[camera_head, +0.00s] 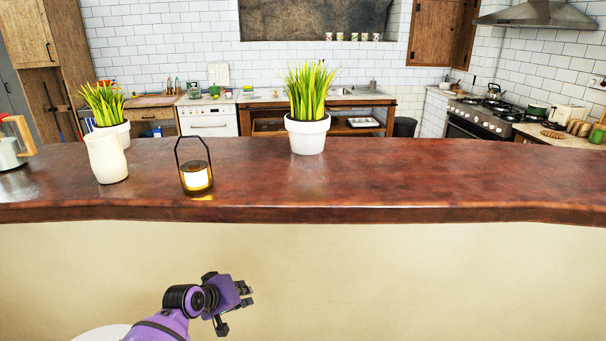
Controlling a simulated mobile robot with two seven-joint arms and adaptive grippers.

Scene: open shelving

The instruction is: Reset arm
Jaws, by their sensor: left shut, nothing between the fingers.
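My left gripper (236,307) is at the lower left of the head view, at the end of my purple arm. It is shut and empty, in front of the cream counter wall and below the counter top. It touches none of the things on the counter. My right gripper is not in view.
A red-brown counter (400,180) spans the view. On it stand a lit lantern (196,178), a cream pitcher (107,158), potted grass in the middle (307,135) and at left (121,128), and a glass pot (10,153). The counter's right half is clear.

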